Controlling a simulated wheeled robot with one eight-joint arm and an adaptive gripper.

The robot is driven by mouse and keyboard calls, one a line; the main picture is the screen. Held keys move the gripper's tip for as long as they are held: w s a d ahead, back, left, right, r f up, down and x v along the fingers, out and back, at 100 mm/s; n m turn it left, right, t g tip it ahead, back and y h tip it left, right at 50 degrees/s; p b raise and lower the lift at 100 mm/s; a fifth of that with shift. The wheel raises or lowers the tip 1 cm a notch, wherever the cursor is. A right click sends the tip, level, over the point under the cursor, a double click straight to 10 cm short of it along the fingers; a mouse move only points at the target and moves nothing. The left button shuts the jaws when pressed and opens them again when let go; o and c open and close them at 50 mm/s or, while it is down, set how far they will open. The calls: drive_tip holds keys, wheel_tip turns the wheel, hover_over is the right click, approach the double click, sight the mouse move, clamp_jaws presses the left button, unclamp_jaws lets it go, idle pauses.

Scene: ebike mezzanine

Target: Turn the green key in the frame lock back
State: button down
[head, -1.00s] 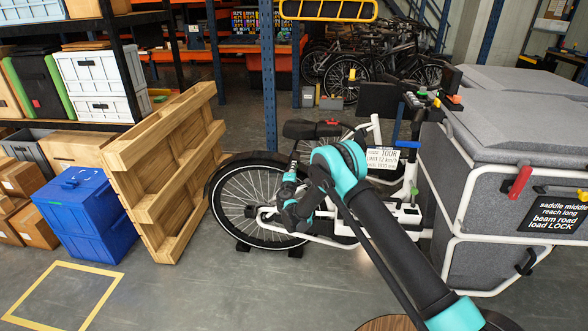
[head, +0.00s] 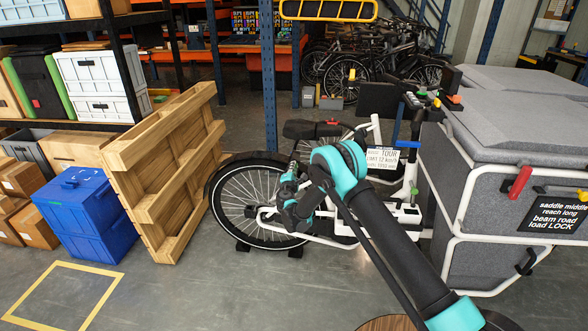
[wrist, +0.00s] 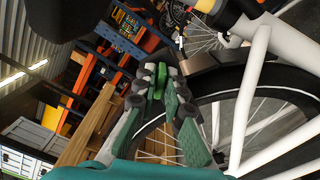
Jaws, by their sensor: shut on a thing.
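The white cargo bike (head: 402,213) stands with its rear wheel (head: 240,205) to the left. My gripper (head: 289,178) is at the upper right part of this wheel. In the wrist view my gripper (wrist: 160,82) is shut, with the small green key (wrist: 161,76) between its fingertips. The fingers hide much of the key. A dark curved part (wrist: 222,78) over the wheel lies just right of the fingertips. The frame lock itself is hard to make out, and I cannot tell the key's turn angle.
A wooden pallet (head: 160,190) leans left of the wheel, beside blue crates (head: 88,213). Grey cargo boxes (head: 500,185) stand on the right. A blue post (head: 269,80) rises behind the wheel.

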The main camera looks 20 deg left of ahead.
drive_tip(key=shift+n, duration=0.7)
drive_tip(key=shift+n, duration=1.4)
drive_tip(key=n, duration=0.2)
drive_tip(key=shift+n, duration=0.4)
drive_tip(key=c, duration=1.6)
unclamp_jaws()
drive_tip(key=shift+s, duration=0.1)
drive_tip(key=v, duration=0.7)
drive_tip(key=shift+s, duration=0.4)
